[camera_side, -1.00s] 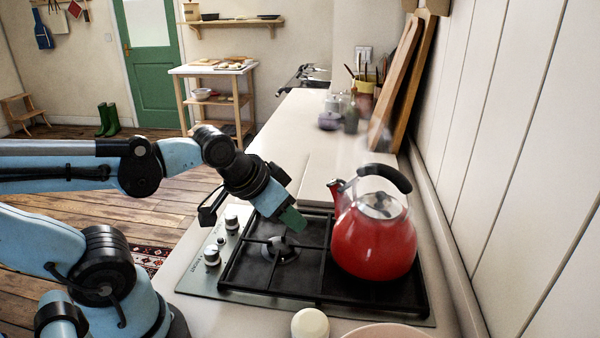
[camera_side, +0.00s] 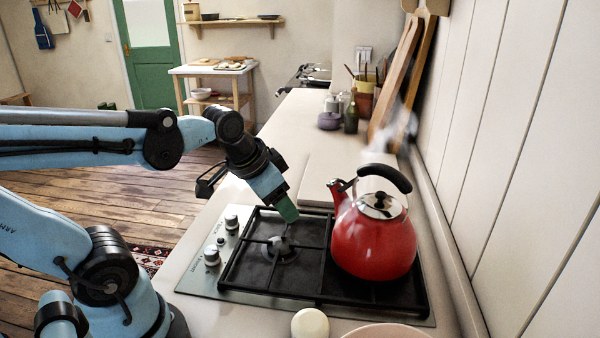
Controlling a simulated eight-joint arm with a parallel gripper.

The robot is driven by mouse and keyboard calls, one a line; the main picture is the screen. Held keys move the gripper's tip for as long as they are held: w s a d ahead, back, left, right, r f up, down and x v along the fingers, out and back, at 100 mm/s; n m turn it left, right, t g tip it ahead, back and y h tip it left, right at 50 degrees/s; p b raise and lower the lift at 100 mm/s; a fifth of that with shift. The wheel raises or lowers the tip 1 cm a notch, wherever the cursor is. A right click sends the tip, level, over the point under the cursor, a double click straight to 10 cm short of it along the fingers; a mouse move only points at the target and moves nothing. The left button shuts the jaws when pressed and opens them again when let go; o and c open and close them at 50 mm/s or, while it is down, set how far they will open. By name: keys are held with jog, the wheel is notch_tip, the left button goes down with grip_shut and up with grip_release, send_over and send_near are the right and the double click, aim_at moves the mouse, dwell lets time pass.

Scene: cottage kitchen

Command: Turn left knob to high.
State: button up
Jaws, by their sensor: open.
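A gas hob (camera_side: 192,283) has a steel control strip along its left side. Two larger silver knobs stand on the strip: a far one (camera_side: 232,221) and a near one (camera_side: 211,255). A smaller control (camera_side: 220,241) sits between them. I cannot tell their settings from here. My gripper (camera_side: 288,211), with green fingertips, is open and hangs above the far part of the left burner grate, to the right of the far knob and apart from it. The gap between its fingers is hard to make out from this side.
A red kettle (camera_side: 372,245) stands on the right of the grate (camera_side: 275,268), close to my gripper. A cream round-topped object (camera_side: 310,323) and a pinkish bowl (camera_side: 388,331) are at the front edge. Cutting boards (camera_side: 400,75) lean on the wall. The counter beyond is mostly clear.

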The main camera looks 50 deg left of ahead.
jog(key=a+m+g, duration=0.2)
jog(key=a+g, duration=0.1)
jog(key=a, duration=0.7)
jog(key=m+g, duration=0.2)
jog(key=g, duration=0.1)
send_over(231, 215)
jog(key=shift+h, duration=0.4)
jog(key=shift+f, duration=6.2)
jog(key=shift+c, duration=0.4)
jog(key=c, duration=1)
